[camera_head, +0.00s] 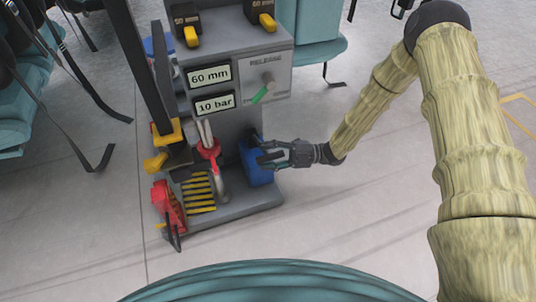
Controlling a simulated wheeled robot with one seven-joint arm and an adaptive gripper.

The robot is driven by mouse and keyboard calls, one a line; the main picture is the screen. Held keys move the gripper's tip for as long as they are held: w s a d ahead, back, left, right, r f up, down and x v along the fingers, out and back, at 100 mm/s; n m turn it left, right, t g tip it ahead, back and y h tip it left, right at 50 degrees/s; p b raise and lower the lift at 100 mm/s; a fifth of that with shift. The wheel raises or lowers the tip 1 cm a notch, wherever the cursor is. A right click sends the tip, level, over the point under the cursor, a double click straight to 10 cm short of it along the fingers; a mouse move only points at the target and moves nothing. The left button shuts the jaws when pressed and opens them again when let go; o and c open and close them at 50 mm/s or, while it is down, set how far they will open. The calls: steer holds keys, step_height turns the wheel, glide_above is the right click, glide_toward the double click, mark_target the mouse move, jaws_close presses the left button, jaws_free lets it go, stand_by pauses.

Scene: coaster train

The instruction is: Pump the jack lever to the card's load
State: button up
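A grey jack station (230,118) stands left of centre. Its panels read "60 mm" (209,74) and "10 bar" (215,103). No separate load card can be identified.
Black-and-yellow units (263,14) sit on the station's top. A red part (168,207) stands at its front-left base, near yellow stripes (200,193). A dark post (140,65) rises at left. Teal seats (308,40) with straps stand behind.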

steer(key=d+f, duration=0.1)
steer(key=d, duration=1.1)
steer(key=shift+w, duration=0.3)
steer(key=shift+a, duration=0.2)
steer(key=shift+c, duration=0.4)
stand_by(2.5)
